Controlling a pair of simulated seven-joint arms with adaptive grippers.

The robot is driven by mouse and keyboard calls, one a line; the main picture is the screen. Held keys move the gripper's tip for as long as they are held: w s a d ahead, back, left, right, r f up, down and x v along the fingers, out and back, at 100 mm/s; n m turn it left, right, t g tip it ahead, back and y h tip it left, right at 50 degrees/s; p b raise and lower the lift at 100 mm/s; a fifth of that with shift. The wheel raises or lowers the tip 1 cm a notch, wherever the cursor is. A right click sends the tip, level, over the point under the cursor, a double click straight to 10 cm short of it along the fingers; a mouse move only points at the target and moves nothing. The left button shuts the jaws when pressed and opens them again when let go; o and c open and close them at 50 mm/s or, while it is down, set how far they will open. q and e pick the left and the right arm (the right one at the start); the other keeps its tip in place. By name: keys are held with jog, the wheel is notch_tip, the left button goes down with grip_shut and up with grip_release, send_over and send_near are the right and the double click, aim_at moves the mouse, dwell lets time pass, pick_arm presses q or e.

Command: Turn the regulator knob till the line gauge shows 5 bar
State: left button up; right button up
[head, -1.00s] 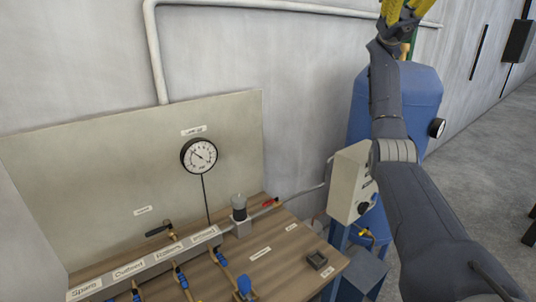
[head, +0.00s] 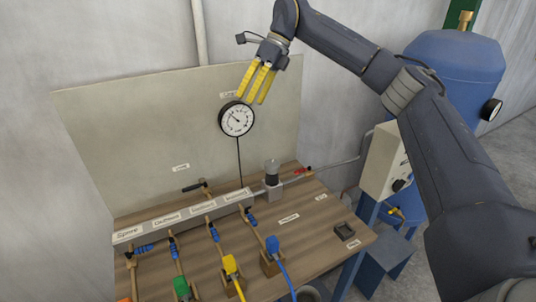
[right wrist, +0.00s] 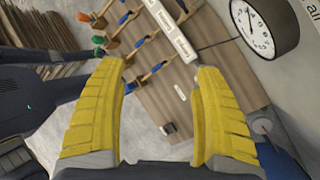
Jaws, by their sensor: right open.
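The gauge also shows in the right wrist view (right wrist: 264,25). My right gripper (head: 254,92), with yellow fingers, is open and empty. It hangs just above the gauge in the picture, up and left of the regulator. I cannot make out the regulator in the wrist view. My left gripper is out of view.
A labelled manifold (head: 185,216) with several valves and coloured hose connectors runs along the wooden bench (head: 305,232). A red-handled valve (head: 302,171) sits right of the regulator. A small black tray (head: 344,231) lies at the right. A blue tank (head: 455,75) stands beyond.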

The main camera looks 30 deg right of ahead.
aim_at(271, 163)
jog(key=w+d+f+n+h, duration=0.1)
jog(key=w+d+f+h, duration=0.1)
jog(key=d+f+h, duration=0.65)
jog(key=f, duration=0.6)
jog(key=a+f+y, duration=0.1)
jog(key=f, duration=0.5)
jog(key=f+y, duration=0.1)
jog(key=f, duration=0.5)
jog(key=shift+s+a+f, duration=0.2)
jog(key=shift+a, duration=0.05)
jog(key=c, duration=1.3)
